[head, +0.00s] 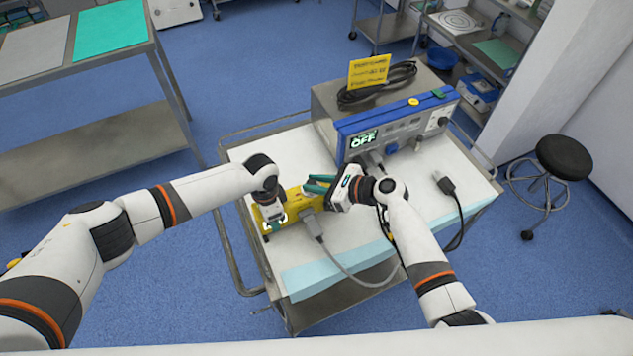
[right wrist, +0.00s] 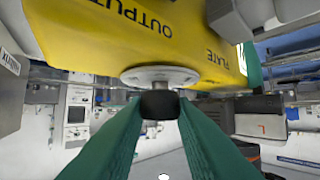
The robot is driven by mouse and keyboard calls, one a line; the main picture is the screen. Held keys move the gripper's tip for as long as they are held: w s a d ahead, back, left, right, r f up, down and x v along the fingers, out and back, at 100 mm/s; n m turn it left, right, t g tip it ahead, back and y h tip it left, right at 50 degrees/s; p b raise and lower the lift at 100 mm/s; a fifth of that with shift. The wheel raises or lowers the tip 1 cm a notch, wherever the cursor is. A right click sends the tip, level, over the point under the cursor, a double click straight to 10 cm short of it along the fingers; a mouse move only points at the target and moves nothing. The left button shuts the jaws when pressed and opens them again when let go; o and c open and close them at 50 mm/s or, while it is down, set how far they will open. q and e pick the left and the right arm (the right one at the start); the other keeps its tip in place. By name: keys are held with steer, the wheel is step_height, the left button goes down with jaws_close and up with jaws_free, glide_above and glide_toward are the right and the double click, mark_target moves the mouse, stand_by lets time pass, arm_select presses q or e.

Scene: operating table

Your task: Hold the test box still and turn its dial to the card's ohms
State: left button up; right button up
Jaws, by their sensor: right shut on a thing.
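The yellow test box (head: 294,206) lies on the cart, partly hidden by both grippers. My left gripper (head: 271,222) points down at its left end; whether its jaws are closed on the box is hidden. My right gripper (head: 314,187) reaches the box from the right. In the right wrist view its teal fingers are shut on the black dial knob (right wrist: 160,104), which stands on a pale round disc on the yellow box (right wrist: 200,40). The lettering OUTPUT and PLATE shows upside down there. The yellow card (head: 369,71) stands on the blue-fronted unit; its writing is too small to read.
The unit (head: 396,126) shows OFF on its display, and a coiled black cable (head: 376,92) lies on top. A grey plug (head: 311,222) with a cable is at the box's near side. Another plug (head: 445,185) lies at the right. The cart's front (head: 345,264) is mostly clear.

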steer(key=shift+g, duration=0.3)
steer(key=n+g, duration=0.1)
steer(key=n+g+y, duration=0.1)
steer(key=n+g, duration=0.1)
steer(key=shift+w+d, duration=0.1)
steer(key=shift+w, duration=0.2)
steer(key=shift+w+n+g+y, duration=0.15)
steer(key=shift+n+g, duration=0.8)
steer(key=shift+g, duration=0.1)
steer(key=shift+w+n+g+y, duration=0.1)
steer(key=shift+n+g+y, duration=0.05)
steer(key=shift+n+g, duration=0.85)
steer(key=shift+d+g, duration=0.1)
steer(key=shift+g, duration=0.15)
steer(key=shift+s+f+n+g, duration=0.1)
steer(key=shift+n+g, duration=0.3)
steer(key=shift+n, duration=0.05)
steer(key=o, duration=1)
steer(key=v, duration=1.2)
